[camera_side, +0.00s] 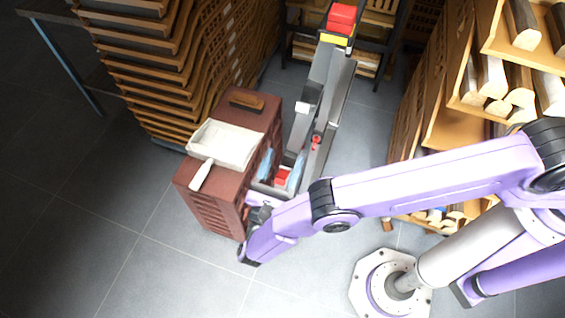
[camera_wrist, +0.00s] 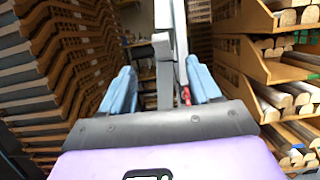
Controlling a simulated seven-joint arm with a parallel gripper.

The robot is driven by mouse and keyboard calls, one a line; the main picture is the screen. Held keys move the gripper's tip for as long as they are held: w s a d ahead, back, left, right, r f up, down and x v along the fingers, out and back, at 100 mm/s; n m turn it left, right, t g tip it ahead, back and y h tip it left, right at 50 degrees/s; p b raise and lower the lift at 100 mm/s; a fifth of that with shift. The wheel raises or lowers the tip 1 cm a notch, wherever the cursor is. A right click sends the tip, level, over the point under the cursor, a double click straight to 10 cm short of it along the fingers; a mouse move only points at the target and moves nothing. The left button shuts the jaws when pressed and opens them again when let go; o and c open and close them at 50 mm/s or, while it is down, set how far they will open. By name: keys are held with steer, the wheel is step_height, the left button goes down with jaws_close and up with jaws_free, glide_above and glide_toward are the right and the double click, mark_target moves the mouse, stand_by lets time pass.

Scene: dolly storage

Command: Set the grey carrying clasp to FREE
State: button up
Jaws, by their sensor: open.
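A long grey dolly frame (camera_side: 325,85) lies in front of my gripper, with a red and yellow end at its far top. A pale grey block on a darker grey stem (camera_wrist: 162,46), which looks like the grey clasp, stands between my fingers in the wrist view; a pale block also shows on the frame in the side view (camera_side: 302,107). I cannot read any FREE mark. A small red part (camera_wrist: 186,95) sits right of the stem. My gripper (camera_side: 281,168) has blue fingers spread wide, also seen in the wrist view (camera_wrist: 163,78). No contact with the clasp is visible.
A reddish-brown cabinet (camera_side: 215,220) stands close left of my gripper, with a white dustpan-like tray (camera_side: 228,145) on top. Stacked wooden racks (camera_side: 150,60) rise at the left. Shelves of timber (camera_side: 480,90) stand at the right. Grey tiled floor is open in front.

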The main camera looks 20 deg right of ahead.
steer(key=shift+r, duration=0.3)
steer(key=c, duration=1)
step_height(320, 180, up, 21)
steer(key=shift+f, duration=0.1)
jaws_close()
steer(key=w+d+f+m+g+y, duration=0.2)
steer(key=w+d+m+g, duration=0.25)
steer(key=m+g, duration=0.85)
steer(key=w+d+f+m+g+y, duration=0.25)
steer(key=d+m+g, duration=0.3)
steer(key=m, duration=1.45)
steer(key=w+r+m+g+y, duration=0.15)
steer(key=w+m+y, duration=0.35)
steer(key=m, duration=0.6)
steer(key=w+r+m+g+y, duration=0.1)
steer(key=w+r+m+y, duration=0.2)
steer(key=w+m+y, duration=0.5)
steer(key=m+h, duration=0.2)
steer(key=m, duration=0.1)
glide_toward(304, 107)
steer(key=x, duration=0.3)
steer(key=w+x, duration=0.1)
steer(key=x, duration=0.1)
steer(key=shift+d+f, duration=0.2)
steer(key=shift+f, duration=0.35)
